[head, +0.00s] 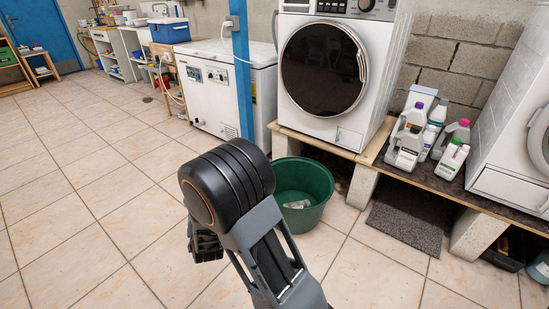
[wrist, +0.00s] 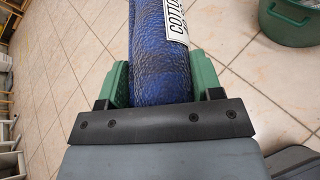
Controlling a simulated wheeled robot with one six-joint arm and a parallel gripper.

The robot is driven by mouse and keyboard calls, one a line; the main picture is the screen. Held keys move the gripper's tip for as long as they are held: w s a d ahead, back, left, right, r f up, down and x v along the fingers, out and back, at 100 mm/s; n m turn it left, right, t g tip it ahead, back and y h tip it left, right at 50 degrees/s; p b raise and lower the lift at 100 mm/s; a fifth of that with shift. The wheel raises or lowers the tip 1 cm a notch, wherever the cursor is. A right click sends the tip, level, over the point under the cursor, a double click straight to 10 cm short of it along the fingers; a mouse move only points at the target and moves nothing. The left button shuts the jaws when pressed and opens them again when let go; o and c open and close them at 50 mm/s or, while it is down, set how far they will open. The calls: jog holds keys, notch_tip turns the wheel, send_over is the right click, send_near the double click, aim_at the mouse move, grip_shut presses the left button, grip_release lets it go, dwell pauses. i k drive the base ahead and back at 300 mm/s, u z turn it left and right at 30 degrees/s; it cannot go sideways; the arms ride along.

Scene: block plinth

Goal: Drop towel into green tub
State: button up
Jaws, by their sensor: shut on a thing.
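A rolled blue towel (wrist: 160,60) with a white label lettered "COTTO" sits between the green fingers of my gripper (wrist: 160,82) in the wrist view. The fingers press on both its sides, and its far end runs out of the top of the picture. The green tub (head: 305,178) stands on the tiled floor in the head view, partly behind my arm, with a small pale thing inside. The tub (wrist: 268,30) also shows at the top right of the wrist view, apart from the towel. In the head view my arm hides the towel and most of the gripper.
A white washing machine (head: 330,65) stands on a block-and-board plinth behind the tub. Several bottles (head: 430,135) stand on the board to the right, above a grey mat (head: 405,222). A white chest freezer (head: 207,95) stands behind left. The floor at left is clear.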

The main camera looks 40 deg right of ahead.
aim_at(304, 199)
jog(key=u, duration=0.35)
jog(key=i, duration=1.55)
jog(key=z, duration=0.4)
jog(key=i, duration=1.05)
jog(key=z, duration=1.4)
jog(key=i, duration=0.6)
jog(key=z, duration=0.45)
